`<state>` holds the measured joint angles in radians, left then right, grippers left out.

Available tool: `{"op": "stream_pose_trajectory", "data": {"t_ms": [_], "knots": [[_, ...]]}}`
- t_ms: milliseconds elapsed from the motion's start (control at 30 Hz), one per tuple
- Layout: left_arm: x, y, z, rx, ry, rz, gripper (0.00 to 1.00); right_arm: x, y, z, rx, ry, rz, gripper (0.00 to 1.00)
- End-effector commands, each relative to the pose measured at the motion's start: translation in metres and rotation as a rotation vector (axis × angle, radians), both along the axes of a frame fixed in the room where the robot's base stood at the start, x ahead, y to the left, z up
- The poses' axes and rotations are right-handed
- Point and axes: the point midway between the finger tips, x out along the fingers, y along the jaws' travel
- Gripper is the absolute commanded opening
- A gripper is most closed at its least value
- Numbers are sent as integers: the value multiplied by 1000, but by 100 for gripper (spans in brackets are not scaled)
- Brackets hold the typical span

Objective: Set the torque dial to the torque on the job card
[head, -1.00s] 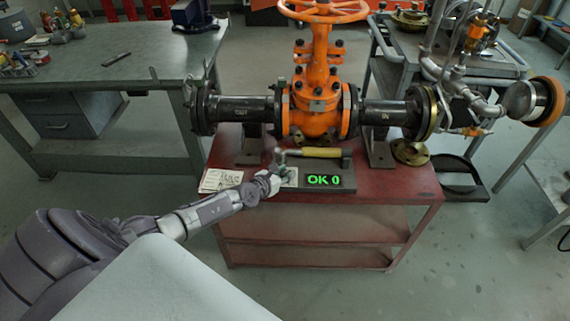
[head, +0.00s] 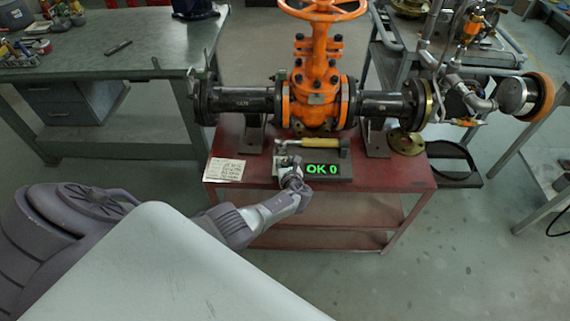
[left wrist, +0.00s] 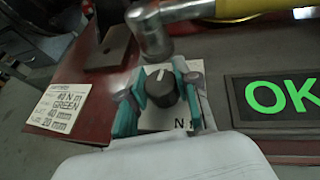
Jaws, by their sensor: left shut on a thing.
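The torque dial (left wrist: 160,87) is a black knob with a white pointer line, on a pale plate marked "N". Its pointer leans slightly right of straight up in the left wrist view. My left gripper (left wrist: 155,92) has its green-padded fingers on both sides of the knob and is shut on it. In the head view my left gripper (head: 288,168) largely hides the dial. The job card (head: 225,170) lies left of it on the red bench; in the left wrist view the card (left wrist: 64,113) seems to read 40 N m, slightly blurred. My right gripper is not in view.
A yellow-handled tool with a metal head (head: 310,143) lies just behind the dial. The orange gate valve (head: 318,95) and black pipes stand behind on the red bench (head: 400,172).

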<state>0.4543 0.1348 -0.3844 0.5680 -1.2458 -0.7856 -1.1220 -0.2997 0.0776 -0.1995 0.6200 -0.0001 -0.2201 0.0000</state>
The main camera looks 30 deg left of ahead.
Motion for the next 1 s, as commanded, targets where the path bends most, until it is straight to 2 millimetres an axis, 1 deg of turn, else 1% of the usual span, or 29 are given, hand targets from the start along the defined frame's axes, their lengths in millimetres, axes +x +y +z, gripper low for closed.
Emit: {"op": "stream_pose_trajectory", "data": {"t_ms": [33,300,500,700,1000], "knots": [[1,-1,-5,-2,-2,47,0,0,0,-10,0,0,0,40],[2,-1,-6,-1,-2,286,0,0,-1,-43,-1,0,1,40],[2,0,-5,0,-3,423,0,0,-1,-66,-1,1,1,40],[1,0,-3,1,-3,513,0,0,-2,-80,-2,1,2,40],[1,1,0,2,-3,567,0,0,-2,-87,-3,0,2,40]]}}
